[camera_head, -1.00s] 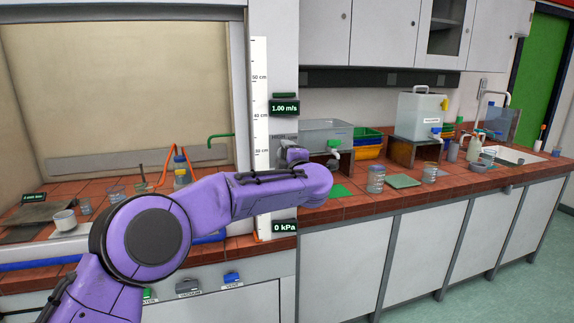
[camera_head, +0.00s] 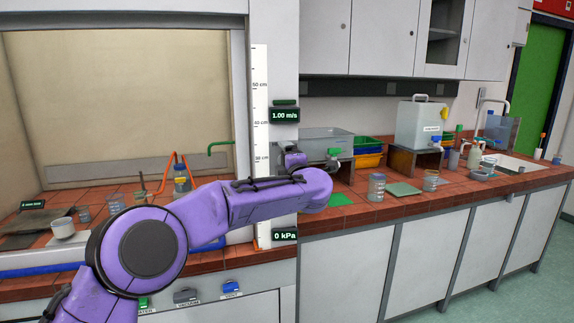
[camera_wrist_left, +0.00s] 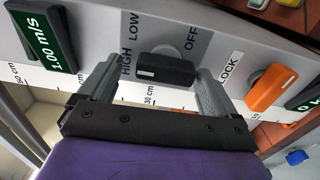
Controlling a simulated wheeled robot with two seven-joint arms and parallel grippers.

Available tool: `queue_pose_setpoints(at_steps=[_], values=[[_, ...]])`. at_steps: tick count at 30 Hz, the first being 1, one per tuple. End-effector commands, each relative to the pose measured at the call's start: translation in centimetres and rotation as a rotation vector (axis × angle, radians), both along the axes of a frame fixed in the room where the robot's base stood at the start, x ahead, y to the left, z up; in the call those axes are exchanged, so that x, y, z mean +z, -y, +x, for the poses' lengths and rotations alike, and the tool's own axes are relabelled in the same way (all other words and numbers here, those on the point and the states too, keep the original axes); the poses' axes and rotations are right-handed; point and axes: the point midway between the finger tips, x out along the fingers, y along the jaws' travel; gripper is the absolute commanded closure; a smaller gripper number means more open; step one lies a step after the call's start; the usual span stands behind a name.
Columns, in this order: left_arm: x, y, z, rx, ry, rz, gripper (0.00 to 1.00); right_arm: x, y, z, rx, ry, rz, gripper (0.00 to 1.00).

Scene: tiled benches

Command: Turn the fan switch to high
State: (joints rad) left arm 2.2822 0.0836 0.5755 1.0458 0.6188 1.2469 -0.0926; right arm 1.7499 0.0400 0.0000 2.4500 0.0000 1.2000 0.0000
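The fan switch (camera_wrist_left: 176,70) is a black knob on a light grey panel in the left wrist view, with HIGH, LOW and OFF printed around it. A white mark sits on its left part, on the side of the HIGH label; the exact setting is hard to tell. My left gripper (camera_wrist_left: 158,66) is open, with one finger on each side of the knob and gaps showing between. In the head view my left arm reaches to the fume hood's right post, and its fingers and the switch are hidden. My right gripper is not in view.
An orange knob (camera_wrist_left: 270,88) by a LOCK label is close to the right finger. A display (camera_wrist_left: 44,38) reads 1.00 m/s, and a 0 kPa display (camera_head: 285,236) is lower on the post. Beakers (camera_head: 377,187) and a green mat (camera_head: 404,188) are on the right bench.

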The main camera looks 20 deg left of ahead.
Motion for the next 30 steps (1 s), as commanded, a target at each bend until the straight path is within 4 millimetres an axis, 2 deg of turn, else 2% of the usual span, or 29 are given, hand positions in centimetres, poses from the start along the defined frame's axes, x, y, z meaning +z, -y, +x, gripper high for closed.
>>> queue_pose_setpoints(at_steps=[8, 11, 15, 21, 30], values=[[-0.4, 0.5, -0.4, -0.003, -0.006, 0.001, 0.08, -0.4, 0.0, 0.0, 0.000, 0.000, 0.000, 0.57], [-0.6, 1.5, -1.9, -0.005, -0.004, 0.002, 0.08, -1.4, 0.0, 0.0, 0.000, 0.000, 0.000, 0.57], [-0.6, 3.3, -4.8, -0.003, -0.002, 0.003, 0.08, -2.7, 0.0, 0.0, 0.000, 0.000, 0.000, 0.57], [-0.4, 5.4, -7.8, -0.002, -0.002, 0.001, 0.08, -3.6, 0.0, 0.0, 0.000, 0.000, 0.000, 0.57], [-0.3, 5.9, -8.6, 0.000, -0.004, 0.000, 0.08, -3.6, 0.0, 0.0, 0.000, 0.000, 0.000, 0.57]])
